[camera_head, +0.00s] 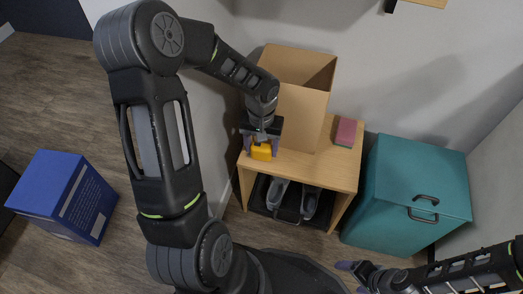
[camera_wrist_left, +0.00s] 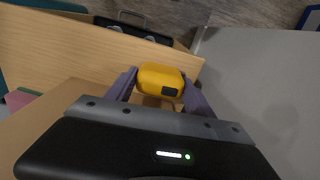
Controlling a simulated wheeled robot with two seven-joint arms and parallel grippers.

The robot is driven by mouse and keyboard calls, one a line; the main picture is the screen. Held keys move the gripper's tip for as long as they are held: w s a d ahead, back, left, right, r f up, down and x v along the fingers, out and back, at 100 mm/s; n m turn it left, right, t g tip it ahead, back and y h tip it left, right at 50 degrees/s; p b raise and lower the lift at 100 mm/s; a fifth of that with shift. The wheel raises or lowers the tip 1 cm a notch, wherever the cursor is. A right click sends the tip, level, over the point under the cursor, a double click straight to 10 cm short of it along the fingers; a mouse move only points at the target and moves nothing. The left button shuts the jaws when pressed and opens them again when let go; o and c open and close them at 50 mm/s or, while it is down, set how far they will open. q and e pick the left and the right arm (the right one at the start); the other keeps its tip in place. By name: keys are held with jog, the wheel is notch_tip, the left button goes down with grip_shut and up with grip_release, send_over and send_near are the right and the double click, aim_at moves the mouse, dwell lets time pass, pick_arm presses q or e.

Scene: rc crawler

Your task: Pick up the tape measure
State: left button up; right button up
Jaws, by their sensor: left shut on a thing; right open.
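The tape measure (camera_head: 262,151) is yellow with a dark patch and is at the left part of the small wooden table (camera_head: 330,172). My left gripper (camera_head: 262,147) is shut on it from above, with a purple finger on each side. The left wrist view shows the tape measure (camera_wrist_left: 161,80) between the fingertips; I cannot tell whether it touches the table top. My right gripper (camera_head: 356,272) is open and empty at the lower right, away from the table.
An open cardboard box (camera_head: 300,110) stands on the table right behind my left gripper. A dark tray with shoes (camera_head: 292,198) is under the table. A teal cabinet (camera_head: 405,190) stands right, a blue box (camera_head: 65,195) left.

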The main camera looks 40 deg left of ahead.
aim_at(261, 145)
pick_arm(q)
notch_tip(261, 145, up, 18)
jog(key=p, duration=0.5)
dwell(0.5)
